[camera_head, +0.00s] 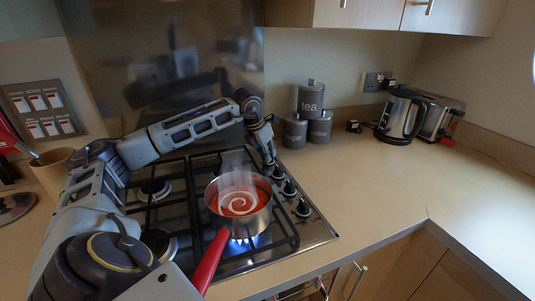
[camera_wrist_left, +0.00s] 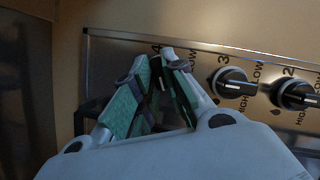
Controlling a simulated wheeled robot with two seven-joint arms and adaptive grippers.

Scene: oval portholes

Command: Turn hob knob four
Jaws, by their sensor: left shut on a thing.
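My left gripper (camera_head: 270,162) reaches over the hob (camera_head: 318,240) from behind, at the far end of its knob row. In the left wrist view the gripper (camera_wrist_left: 160,75) is shut on hob knob four, beneath the printed "4"; its fingers hide most of that knob. Knob three (camera_wrist_left: 234,82) and knob two (camera_wrist_left: 295,95) stand free to the right of the fingers, black with a pale pointer line. My right gripper is not in view.
A pan (camera_head: 262,212) of red soup steams over a blue flame, its red handle (camera_head: 210,262) toward the front. Tea and sugar canisters (camera_head: 311,98), a kettle (camera_head: 402,115) and a toaster (camera_head: 438,118) stand behind. The right worktop (camera_head: 400,180) is clear.

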